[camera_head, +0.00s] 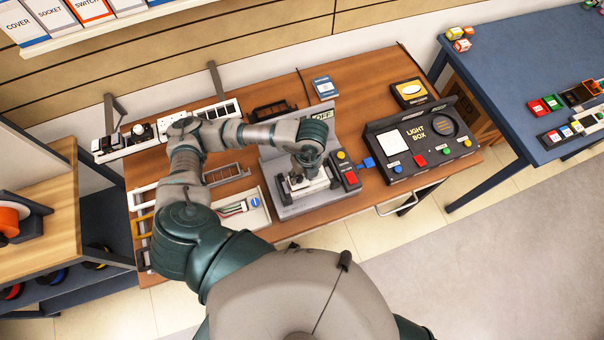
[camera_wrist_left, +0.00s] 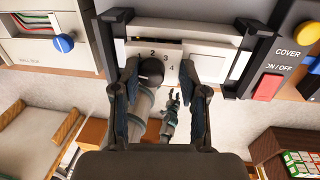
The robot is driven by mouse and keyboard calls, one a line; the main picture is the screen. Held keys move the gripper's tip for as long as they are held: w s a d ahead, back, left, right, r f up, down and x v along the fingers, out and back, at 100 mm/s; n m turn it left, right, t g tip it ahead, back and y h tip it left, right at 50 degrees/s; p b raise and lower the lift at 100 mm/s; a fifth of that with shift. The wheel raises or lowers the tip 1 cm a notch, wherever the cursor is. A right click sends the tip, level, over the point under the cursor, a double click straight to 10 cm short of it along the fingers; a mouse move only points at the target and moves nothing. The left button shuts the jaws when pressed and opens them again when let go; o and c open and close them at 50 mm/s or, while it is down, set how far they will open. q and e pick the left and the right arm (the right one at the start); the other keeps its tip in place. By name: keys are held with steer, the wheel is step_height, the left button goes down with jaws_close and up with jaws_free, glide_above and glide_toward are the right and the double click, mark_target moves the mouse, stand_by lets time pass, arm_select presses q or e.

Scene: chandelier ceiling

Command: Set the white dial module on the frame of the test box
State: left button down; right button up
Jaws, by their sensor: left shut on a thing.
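My left gripper (camera_head: 303,175) is over the grey test box (camera_head: 290,209) near the middle of the wooden table. In the left wrist view the left gripper (camera_wrist_left: 163,95) has one finger on each side of the white dial module (camera_wrist_left: 172,66) and is shut on it. The module shows a dark round knob and the numbers 2, 3 and 4. It is at the pale frame (camera_wrist_left: 190,28) with black end clips. I cannot tell whether it rests fully on the frame. My right gripper does not show clearly in either view.
A panel with yellow and red buttons (camera_head: 345,173) adjoins the box's right side. The black light box (camera_head: 395,145) stands further right. A wiring tray (camera_head: 255,215) sits close on the left. Frames and a rack of white modules (camera_head: 125,149) fill the table's left. A blue table (camera_head: 510,80) stands right.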

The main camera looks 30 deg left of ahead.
arm_select(q)
steer(key=c, duration=0.5)
jaws_free()
steer(key=shift+c, duration=0.2)
steer(key=shift+r+p, duration=2.3)
steer(key=shift+r, duration=0.75)
steer(key=shift+s+f, duration=0.1)
